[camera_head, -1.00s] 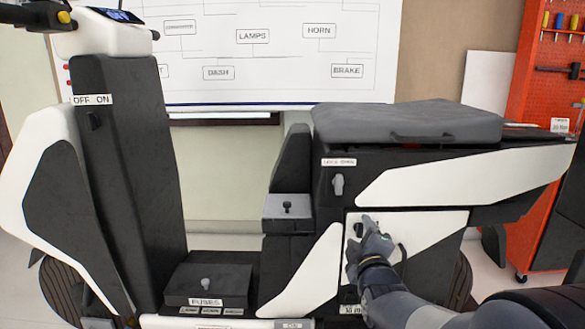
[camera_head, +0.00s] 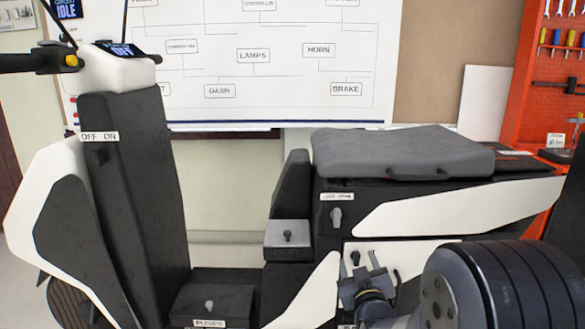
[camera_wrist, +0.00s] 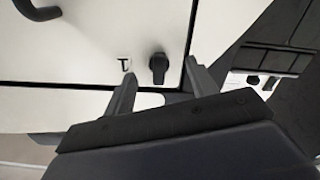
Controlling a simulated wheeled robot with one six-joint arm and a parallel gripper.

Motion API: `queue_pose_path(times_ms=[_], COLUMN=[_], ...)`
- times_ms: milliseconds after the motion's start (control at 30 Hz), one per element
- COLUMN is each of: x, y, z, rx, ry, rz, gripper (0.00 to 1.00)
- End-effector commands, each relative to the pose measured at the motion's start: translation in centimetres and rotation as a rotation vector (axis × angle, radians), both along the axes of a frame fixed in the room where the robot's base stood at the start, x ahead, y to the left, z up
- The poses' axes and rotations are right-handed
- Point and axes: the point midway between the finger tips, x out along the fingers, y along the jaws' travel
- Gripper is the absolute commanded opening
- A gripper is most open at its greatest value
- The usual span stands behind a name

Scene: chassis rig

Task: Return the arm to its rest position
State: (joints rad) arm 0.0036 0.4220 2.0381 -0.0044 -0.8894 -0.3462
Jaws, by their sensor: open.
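My gripper (camera_head: 366,268) is at the lower right of the head view, in front of the white side panel (camera_head: 420,254) of the scooter rig. Its two fingers are apart with nothing between them. In the wrist view my gripper (camera_wrist: 160,80) also shows open, its fingertips near a small black knob (camera_wrist: 158,67) on the white panel. The knob lies beyond the gap between the fingers; I cannot tell the exact distance. My arm covers the lower right of the head view and hides part of the panel.
The scooter rig has a grey seat (camera_head: 400,152), a front column (camera_head: 130,190), a fuse box (camera_head: 212,300) and a lock knob (camera_head: 336,217). A whiteboard diagram (camera_head: 260,90) hangs behind. An orange tool rack (camera_head: 555,90) stands at the right.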

Motion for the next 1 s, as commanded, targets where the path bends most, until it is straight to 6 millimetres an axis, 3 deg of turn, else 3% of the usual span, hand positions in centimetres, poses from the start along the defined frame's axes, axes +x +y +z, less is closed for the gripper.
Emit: queue_pose_path(times_ms=[500, 1000], x=[-0.1, -1.1], y=[-0.1, -0.1], z=[0.3, 0.0], rx=[0.354, 0.35], ry=[0.002, 0.0], rz=[-0.001, 0.0], gripper=[0.55, 0.55])
